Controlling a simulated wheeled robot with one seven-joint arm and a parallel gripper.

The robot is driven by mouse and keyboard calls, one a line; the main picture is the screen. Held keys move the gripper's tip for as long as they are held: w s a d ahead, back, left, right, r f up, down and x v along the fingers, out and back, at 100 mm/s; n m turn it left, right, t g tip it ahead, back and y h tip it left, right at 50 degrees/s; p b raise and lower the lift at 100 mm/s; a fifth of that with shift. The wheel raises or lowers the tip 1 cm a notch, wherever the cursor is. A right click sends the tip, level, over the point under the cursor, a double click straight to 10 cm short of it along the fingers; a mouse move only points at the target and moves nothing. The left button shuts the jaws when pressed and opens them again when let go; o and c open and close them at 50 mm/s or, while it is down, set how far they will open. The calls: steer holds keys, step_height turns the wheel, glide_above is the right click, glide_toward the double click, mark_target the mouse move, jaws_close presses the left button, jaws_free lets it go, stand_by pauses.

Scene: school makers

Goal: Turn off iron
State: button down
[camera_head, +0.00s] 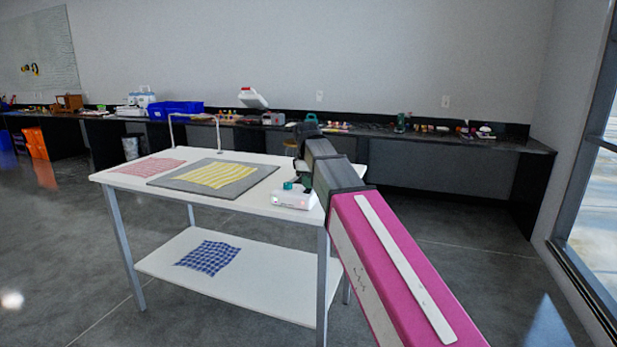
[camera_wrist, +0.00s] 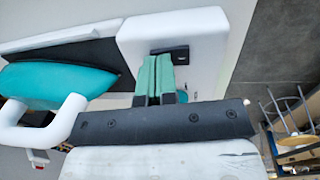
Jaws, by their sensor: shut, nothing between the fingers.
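The iron unit's white base (camera_head: 292,200) stands at the right end of the white table, with a small teal part on top. In the wrist view the white base (camera_wrist: 203,30) has a small black switch (camera_wrist: 170,52) on its face. A teal body (camera_wrist: 60,78) with a white handle (camera_wrist: 38,130) lies to the left. My gripper (camera_wrist: 160,58) is shut and empty, its green fingertips right at the switch. I cannot tell whether they touch it or which way it is set. In the head view my arm hides the fingertips.
The white table (camera_head: 120,178) bears a grey mat (camera_head: 168,182) with a yellow striped cloth (camera_head: 215,175), and a red checked cloth (camera_head: 147,166). A blue checked cloth (camera_head: 209,256) lies on the lower shelf. A stool (camera_wrist: 290,115) stands right in the wrist view. The floor around is open.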

stand_by(0.3)
steer(key=shift+f, duration=0.25)
steer(key=shift+s, duration=0.15)
steer(key=shift+s+a+r, duration=0.1)
steer(key=shift+s+a, duration=0.1)
steer(key=shift+s, duration=0.4)
steer(key=shift+w+r, duration=0.1)
steer(key=shift+a+r, duration=0.1)
steer(key=shift+r, duration=0.5)
step_height(320, 180, up, 13)
steer(key=s, duration=0.1)
steer(key=shift+s+a+f, duration=0.15)
steer(key=shift+s+a, duration=0.05)
steer(key=shift+s, duration=0.15)
